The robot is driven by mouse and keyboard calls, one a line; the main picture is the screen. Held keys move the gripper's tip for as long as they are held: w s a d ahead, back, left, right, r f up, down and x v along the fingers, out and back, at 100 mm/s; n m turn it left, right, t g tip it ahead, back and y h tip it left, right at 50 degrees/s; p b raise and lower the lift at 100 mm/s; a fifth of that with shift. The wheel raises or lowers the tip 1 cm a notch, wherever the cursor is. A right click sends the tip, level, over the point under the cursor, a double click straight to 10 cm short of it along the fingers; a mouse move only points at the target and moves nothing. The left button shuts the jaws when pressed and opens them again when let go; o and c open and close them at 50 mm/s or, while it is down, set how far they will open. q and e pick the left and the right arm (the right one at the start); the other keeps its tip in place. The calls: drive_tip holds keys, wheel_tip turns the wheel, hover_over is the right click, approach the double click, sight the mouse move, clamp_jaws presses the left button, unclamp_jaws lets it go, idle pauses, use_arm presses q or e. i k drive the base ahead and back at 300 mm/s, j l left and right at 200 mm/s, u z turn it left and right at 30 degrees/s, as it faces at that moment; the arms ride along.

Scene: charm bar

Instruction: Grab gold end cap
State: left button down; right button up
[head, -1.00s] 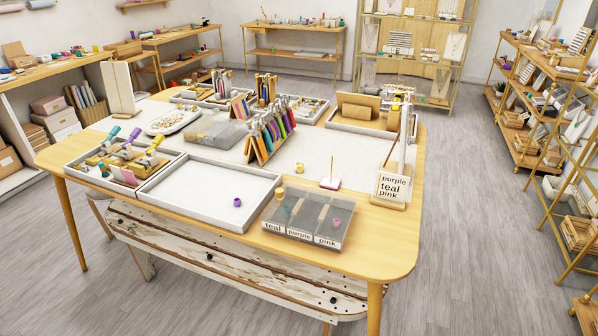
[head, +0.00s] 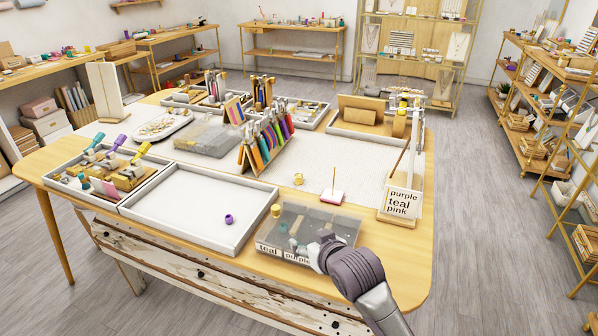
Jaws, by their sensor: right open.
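Two small gold pieces that look like end caps are in the head view. One gold end cap (head: 298,179) lies on the pale mat behind the divided box. The other gold piece (head: 275,210) is at the back left corner of the clear divided box (head: 343,222). My right gripper (head: 318,254) is over the front right part of that box, in front of both gold pieces. It is open, but its fingers are small and hard to make out. It hides the pink label and the pink piece there. My left gripper is not in view.
A white tray (head: 185,200) with a purple cap (head: 228,218) stands left of the box. A card stand reading purple, teal, pink (head: 403,203) is at the right. A pink-based spike (head: 332,197) stands behind the box. A rack of colourful tools (head: 264,145) is farther back.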

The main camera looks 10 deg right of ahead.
sight(298, 177)
drive_tip(key=i+l, duration=0.15)
drive_tip(key=i, duration=0.2)
drive_tip(key=i+l, duration=0.1)
drive_tip(key=i, duration=0.3)
drive_tip(key=i+l, duration=0.15)
drive_tip(key=i, duration=0.2)
